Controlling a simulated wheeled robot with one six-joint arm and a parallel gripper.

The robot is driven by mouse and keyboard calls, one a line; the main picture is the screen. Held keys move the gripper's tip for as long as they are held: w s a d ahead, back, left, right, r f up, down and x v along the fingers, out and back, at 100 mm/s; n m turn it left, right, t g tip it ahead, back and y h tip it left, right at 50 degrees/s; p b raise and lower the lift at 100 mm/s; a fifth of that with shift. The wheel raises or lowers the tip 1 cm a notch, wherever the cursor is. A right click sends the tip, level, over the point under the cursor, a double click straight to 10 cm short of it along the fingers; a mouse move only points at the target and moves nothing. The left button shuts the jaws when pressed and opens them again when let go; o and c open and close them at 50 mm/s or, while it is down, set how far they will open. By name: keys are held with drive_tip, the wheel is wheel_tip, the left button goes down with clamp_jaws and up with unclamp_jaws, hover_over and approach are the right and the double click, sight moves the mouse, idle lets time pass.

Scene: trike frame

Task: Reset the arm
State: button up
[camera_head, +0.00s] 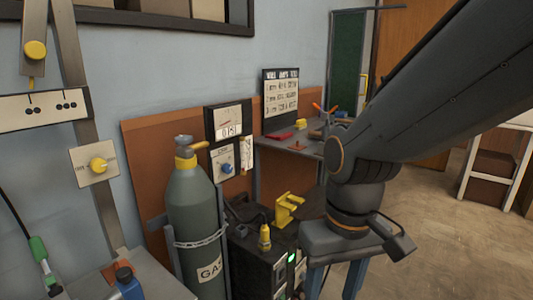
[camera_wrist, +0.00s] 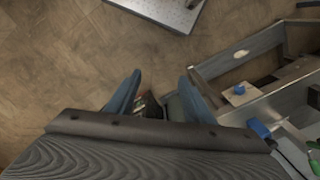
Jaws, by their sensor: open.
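My arm reaches in from the upper right of the head view. My gripper (camera_head: 334,284) hangs at its end, pointing down, with two blue-grey fingers apart. The tips run toward the lower edge of the head view. In the wrist view my gripper (camera_wrist: 157,82) also shows both fingers spread. No object is held between them. A small dark thing shows in the gap, apparently below the fingers; I cannot tell what it is.
A grey-green gas cylinder (camera_head: 197,225) stands chained left of the dark welding machine (camera_head: 257,258), which has yellow parts on top. A workbench (camera_head: 287,160) stands behind. A grey cart or bench (camera_wrist: 255,102) lies right in the wrist view. Brown floor is open at left.

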drive_tip(key=d+r+m+p, duration=0.2)
drive_tip(key=d+r+p, duration=0.6)
drive_tip(key=p, duration=0.8)
drive_tip(key=shift+s+d+r+m+h, duration=0.3)
drive_tip(key=shift+r+m, duration=0.1)
drive_tip(key=shift+r, duration=0.4)
idle(0.4)
